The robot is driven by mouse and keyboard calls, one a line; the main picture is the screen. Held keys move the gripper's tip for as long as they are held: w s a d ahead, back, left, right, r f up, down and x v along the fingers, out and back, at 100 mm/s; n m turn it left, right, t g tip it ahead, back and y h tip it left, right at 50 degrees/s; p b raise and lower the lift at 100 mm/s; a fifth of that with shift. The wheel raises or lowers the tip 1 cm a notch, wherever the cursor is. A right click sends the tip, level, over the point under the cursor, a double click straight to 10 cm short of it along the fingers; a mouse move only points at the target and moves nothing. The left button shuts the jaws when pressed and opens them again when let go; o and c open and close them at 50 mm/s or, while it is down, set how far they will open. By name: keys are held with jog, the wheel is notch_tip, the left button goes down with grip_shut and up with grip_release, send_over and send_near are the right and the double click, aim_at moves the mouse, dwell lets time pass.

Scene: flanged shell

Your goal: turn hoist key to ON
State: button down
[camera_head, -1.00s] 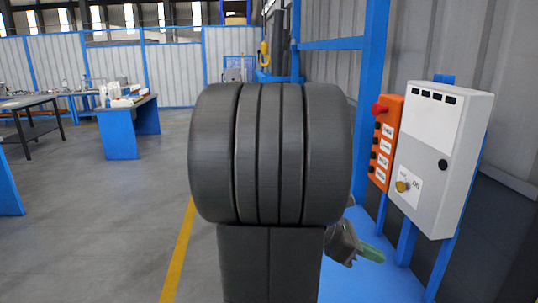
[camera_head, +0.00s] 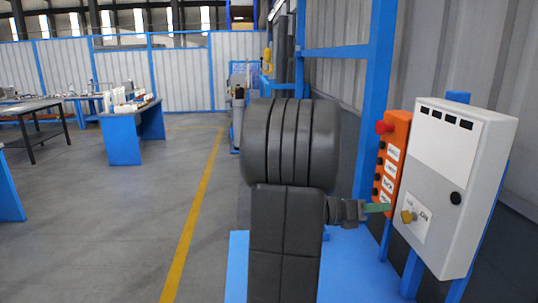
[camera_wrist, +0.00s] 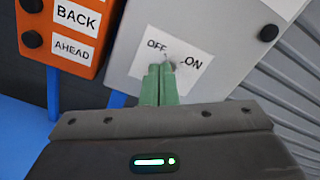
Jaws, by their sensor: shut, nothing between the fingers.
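The hoist key (camera_head: 406,216) is a small yellow knob on the label plate low on the front of the white box (camera_head: 457,150). In the wrist view the plate reads OFF at upper left and ON at right (camera_wrist: 192,63). My gripper (camera_head: 389,208) has green fingers, shut and empty, pointing at the key from the left in the head view. In the wrist view the fingertips (camera_wrist: 161,68) lie together just below the OFF mark and cover most of the key. I cannot tell whether they touch it or which way it points.
An orange button panel (camera_head: 389,165) with a red button on top (camera_head: 384,127) stands just left of the box; its BACK and AHEAD labels show in the wrist view. A blue post (camera_head: 375,90) stands behind. The floor to the left (camera_head: 100,220) is open.

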aim_at(408, 217)
jog(key=shift+w+d, duration=0.15)
jog(key=shift+d, duration=1.55)
jog(key=shift+s+f, duration=0.1)
jog(key=shift+s, duration=0.1)
jog(key=shift+s+r+p, duration=0.15)
jog(key=shift+r+p, duration=0.05)
jog(key=shift+p, duration=0.25)
jog(key=shift+s+r+p, duration=0.25)
jog(key=shift+s+p, duration=0.05)
jog(key=shift+s+r, duration=0.1)
jog(key=shift+s, duration=0.4)
jog(key=shift+r+p, duration=0.15)
jog(key=shift+p, duration=0.15)
